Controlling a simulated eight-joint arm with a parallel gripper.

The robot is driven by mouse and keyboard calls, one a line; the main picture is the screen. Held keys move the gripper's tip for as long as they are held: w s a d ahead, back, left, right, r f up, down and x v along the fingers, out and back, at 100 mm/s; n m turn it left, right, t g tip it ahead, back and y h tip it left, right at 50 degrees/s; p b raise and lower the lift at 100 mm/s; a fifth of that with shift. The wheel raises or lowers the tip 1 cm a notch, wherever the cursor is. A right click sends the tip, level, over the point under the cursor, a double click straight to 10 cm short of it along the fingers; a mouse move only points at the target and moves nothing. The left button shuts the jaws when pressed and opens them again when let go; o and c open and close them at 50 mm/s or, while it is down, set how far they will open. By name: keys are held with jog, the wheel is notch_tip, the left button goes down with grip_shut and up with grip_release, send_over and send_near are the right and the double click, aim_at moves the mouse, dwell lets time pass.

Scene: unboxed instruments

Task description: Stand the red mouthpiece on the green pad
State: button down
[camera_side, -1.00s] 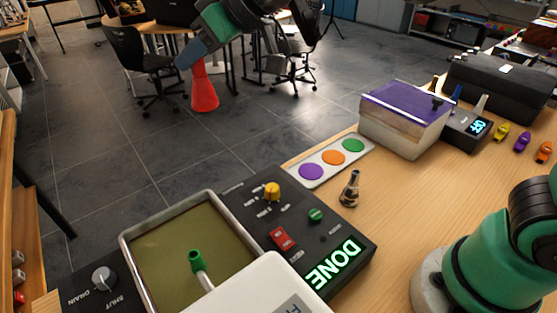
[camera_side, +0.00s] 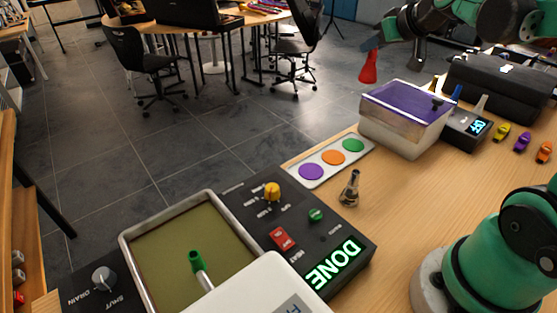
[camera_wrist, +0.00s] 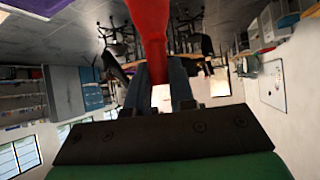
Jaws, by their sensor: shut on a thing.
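The red mouthpiece (camera_side: 368,66) hangs from my gripper (camera_side: 374,42) in the side view, wide end down, above and to the left of the purple-topped basin. In the wrist view my gripper (camera_wrist: 160,88) has its two fingers closed on the red mouthpiece (camera_wrist: 150,22), which runs out of the top of the picture. The green pad (camera_side: 353,145) is the right-hand round spot on a white strip (camera_side: 307,183), beside orange and purple spots. Nothing stands on it. The mouthpiece is well clear of the pad and the table.
The purple-topped clear basin (camera_side: 408,104) stands right of the strip, with a small display box (camera_side: 467,127) beside it. A dark metallic mouthpiece (camera_side: 350,188) stands in front of the strip. A tank (camera_side: 160,250) with a lit DONE panel (camera_side: 335,268) fills the lower left.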

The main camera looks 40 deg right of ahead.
notch_tip(320, 180, down, 16)
jog(key=shift+f, duration=0.1)
jog(key=c, duration=0.8)
grip_release()
jog(key=shift+o, duration=0.2)
jog(key=shift+v, duration=5.95)
jog(key=a+n+g+y, duration=0.2)
jog(key=a+n+g, duration=0.1)
jog(key=a, duration=1.1)
jog(key=shift+w+a+r+y, duration=0.4)
jog(key=shift+w, duration=0.1)
